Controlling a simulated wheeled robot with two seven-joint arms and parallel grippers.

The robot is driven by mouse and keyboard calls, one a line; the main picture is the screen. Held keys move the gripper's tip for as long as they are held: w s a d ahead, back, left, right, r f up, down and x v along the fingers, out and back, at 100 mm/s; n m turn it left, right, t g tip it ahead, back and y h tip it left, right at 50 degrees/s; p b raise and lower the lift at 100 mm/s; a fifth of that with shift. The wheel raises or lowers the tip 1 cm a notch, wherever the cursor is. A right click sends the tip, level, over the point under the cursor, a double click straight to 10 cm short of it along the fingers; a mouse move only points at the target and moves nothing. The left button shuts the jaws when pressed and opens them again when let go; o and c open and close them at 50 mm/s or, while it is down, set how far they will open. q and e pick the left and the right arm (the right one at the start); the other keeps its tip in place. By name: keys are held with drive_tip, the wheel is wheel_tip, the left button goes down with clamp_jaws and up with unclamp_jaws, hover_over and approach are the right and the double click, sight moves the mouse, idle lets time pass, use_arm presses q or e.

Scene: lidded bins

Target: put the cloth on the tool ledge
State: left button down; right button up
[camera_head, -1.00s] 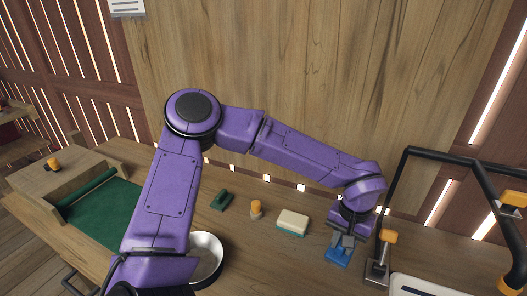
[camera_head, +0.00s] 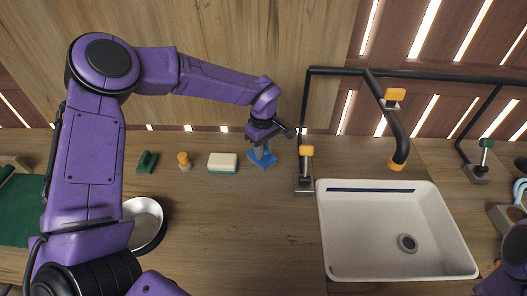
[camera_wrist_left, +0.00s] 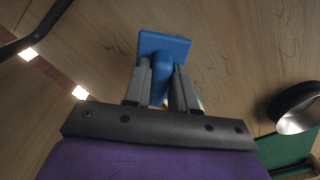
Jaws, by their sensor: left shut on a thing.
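A blue thing (camera_head: 262,157), which I take to be the cloth, has a flat slab and a narrow raised grip. It is at the back of the wooden counter, right of the sponge. My left gripper (camera_head: 264,146) is above it, shut on the raised grip. In the left wrist view the blue cloth (camera_wrist_left: 163,47) shows its slab beyond the fingertips of my left gripper (camera_wrist_left: 160,78), with the grip between them. Whether the slab touches the counter is unclear. The tool ledge is not clearly marked; tools stand in a row along the counter's back. My right gripper is not seen.
A sponge (camera_head: 222,163), an orange-topped tool (camera_head: 184,161) and a green tool (camera_head: 147,162) stand left of the cloth. A round bowl (camera_head: 150,222) is front left.

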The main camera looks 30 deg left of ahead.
sight(265, 150)
use_arm(q)
drive_tip(key=w+f, duration=0.2)
drive_tip(key=f, duration=0.1)
drive_tip(key=shift+w+a, duration=0.2)
drive_tip(key=shift+a, duration=0.15)
wheel_tip(265, 150, down, 2)
drive_tip(key=shift+f+p, duration=0.25)
drive_tip(key=shift+p, duration=0.25)
drive_tip(key=shift+w+f, duration=0.15)
drive_tip(key=shift+f, duration=0.4)
drive_tip(key=c, duration=0.9)
unclamp_jaws()
drive_tip(key=shift+r, duration=0.7)
wheel_tip(265, 150, up, 11)
drive_tip(key=shift+b, duration=0.9)
